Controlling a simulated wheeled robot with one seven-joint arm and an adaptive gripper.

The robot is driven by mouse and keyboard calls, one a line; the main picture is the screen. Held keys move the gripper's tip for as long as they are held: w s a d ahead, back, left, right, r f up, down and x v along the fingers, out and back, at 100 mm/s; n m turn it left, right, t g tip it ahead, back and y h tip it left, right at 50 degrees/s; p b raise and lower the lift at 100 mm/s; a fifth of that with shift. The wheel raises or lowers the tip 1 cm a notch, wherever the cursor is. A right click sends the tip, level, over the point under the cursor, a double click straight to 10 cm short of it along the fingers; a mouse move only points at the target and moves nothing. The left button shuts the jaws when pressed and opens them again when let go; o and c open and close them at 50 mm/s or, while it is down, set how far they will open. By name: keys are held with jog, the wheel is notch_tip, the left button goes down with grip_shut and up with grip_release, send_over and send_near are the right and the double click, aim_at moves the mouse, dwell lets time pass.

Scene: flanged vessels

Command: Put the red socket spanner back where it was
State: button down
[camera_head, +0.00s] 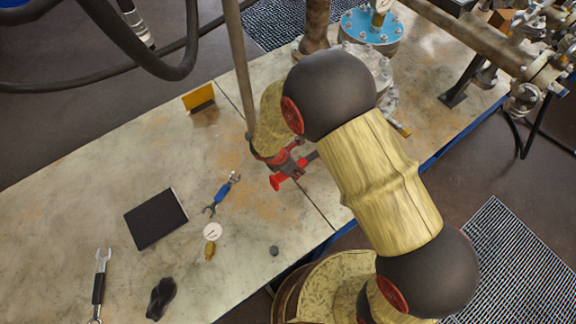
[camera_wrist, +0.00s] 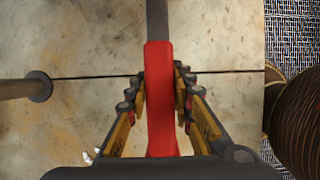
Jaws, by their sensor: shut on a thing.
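The red socket spanner (camera_wrist: 160,95) is between the fingers of my gripper (camera_wrist: 160,100) in the wrist view. Its red grip runs lengthwise between the jaws, and its grey shaft (camera_wrist: 157,20) reaches past the fingertips to the top edge. My gripper is shut on the red grip. In the head view my gripper (camera_head: 287,170) is over the middle of the table, with the spanner's red end (camera_head: 276,182) showing beside it. My arm hides part of the spanner there. I cannot tell whether the spanner touches the table.
The stained table (camera_head: 60,210) bears a blue-handled spanner (camera_head: 222,193), a black pad (camera_head: 156,218), a gauge (camera_head: 212,232), a black-handled spanner (camera_head: 99,285), a dark lump (camera_head: 161,298) and a yellow block (camera_head: 199,97). A thin upright pole (camera_head: 238,65) and a blue-topped flanged vessel (camera_head: 370,27) stand near my arm.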

jog(key=w+f+b, duration=0.1)
jog(key=w+f, duration=0.1)
jog(key=w+a+f+b, duration=0.1)
jog(key=w+f, duration=0.1)
jog(key=w+a+f+b, duration=0.1)
jog(key=w+f, duration=0.1)
jog(key=w, duration=0.1)
jog(key=shift+a+f, duration=0.1)
jog(key=shift+f, duration=0.25)
jog(key=shift+w+f+b, duration=0.15)
jog(key=shift+f+b, duration=0.75)
jog(key=shift+f, duration=0.75)
jog(key=shift+f, duration=0.2)
jog(key=c, duration=1.6)
grip_release()
jog(key=shift+o, duration=0.2)
jog(key=p+v, duration=0.4)
jog(key=v, duration=0.8)
jog(key=shift+r, duration=0.2)
